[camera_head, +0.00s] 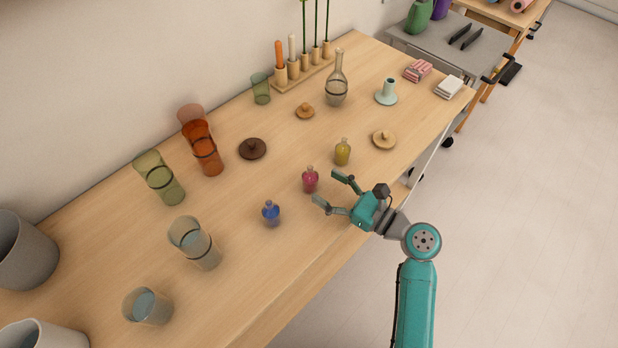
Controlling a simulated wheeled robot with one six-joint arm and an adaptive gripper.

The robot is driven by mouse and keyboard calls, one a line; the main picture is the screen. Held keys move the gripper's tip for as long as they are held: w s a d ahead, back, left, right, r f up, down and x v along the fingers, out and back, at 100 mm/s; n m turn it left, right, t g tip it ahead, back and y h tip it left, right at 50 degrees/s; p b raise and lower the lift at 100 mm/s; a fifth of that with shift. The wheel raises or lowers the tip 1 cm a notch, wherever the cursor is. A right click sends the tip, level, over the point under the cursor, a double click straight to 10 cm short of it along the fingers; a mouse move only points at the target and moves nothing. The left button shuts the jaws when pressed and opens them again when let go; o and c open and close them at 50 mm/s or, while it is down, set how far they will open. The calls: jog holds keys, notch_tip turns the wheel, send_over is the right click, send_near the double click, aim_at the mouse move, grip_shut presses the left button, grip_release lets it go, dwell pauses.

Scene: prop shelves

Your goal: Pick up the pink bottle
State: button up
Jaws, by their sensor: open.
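The pink bottle (310,181) is small, with a rounded body and a short neck. It stands upright on the wooden table near the front edge. My gripper (326,188) is at the end of the teal arm, just to the right of and in front of the bottle. Its two fingers are spread apart and point toward the bottle. One finger is beyond the bottle's right side and the other is below it in the picture. Nothing is held. I cannot tell whether a finger touches the bottle.
A blue bottle (271,213) stands to the left and a yellow bottle (343,152) to the right, both close by. A dark lid (252,148) lies behind. Several glasses, including an orange one (207,157), stand further left. The wood between is clear.

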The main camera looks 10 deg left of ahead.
aim_at(317, 181)
jog(key=shift+x, duration=2.9)
jog(key=shift+w+f, duration=0.1)
jog(key=shift+f, duration=0.05)
jog(key=c, duration=1.3)
notch_tip(317, 181, up, 10)
jog(key=shift+r, duration=0.1)
